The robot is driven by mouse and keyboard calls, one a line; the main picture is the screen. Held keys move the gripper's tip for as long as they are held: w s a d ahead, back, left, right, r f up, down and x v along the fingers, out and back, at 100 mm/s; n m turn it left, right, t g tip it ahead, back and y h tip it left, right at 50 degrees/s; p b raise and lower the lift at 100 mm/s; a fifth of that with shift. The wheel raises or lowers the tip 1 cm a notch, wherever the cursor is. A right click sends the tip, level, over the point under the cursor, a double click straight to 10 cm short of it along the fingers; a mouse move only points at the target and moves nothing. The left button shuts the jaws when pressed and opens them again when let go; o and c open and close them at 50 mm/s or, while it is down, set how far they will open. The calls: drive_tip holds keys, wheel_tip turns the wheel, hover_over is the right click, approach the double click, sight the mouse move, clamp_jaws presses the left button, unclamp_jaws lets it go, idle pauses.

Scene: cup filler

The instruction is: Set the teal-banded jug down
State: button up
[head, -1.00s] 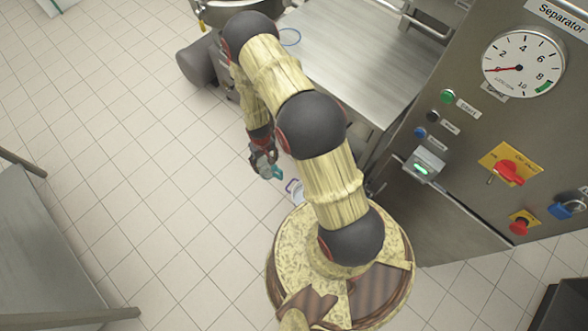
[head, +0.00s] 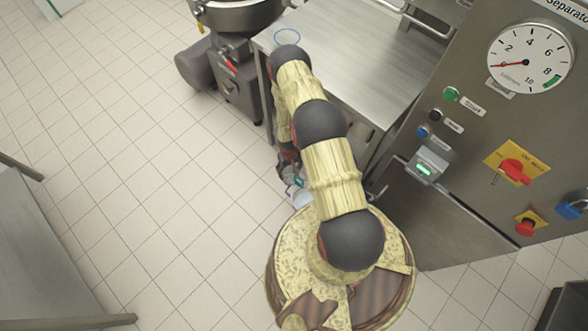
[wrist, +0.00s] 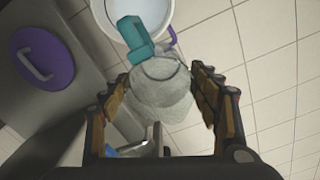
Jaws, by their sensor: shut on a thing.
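My gripper (wrist: 160,82) is shut on the teal-banded jug (wrist: 160,95), a translucent grey vessel between my two fingers in the wrist view. A teal handle-like part (wrist: 133,31) sticks out from it at the top. In the head view my gripper (head: 288,166) hangs low beside the steel table, mostly hidden by my arm. Only a small bit of teal shows there. A blue ring mark (head: 287,36) lies on the steel table top (head: 345,50), with nothing standing in it.
A white bucket (head: 300,197) stands on the floor below my gripper; its white rim (wrist: 170,12) shows in the wrist view. A purple round lid (wrist: 45,60) is at left there. A separator panel (head: 480,130) stands right. A mixer-like machine (head: 235,70) stands left of the table.

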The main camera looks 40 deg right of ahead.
drive_tip(key=w+d+f+b, duration=0.4)
drive_tip(key=d+f, duration=0.2)
drive_tip(key=f, duration=0.4)
drive_tip(key=shift+b, duration=0.3)
drive_tip(key=shift+w, duration=0.1)
drive_tip(key=shift+f, duration=0.4)
drive_tip(key=shift+f, duration=0.2)
drive_tip(key=o, duration=2)
drive_tip(key=shift+r, duration=0.15)
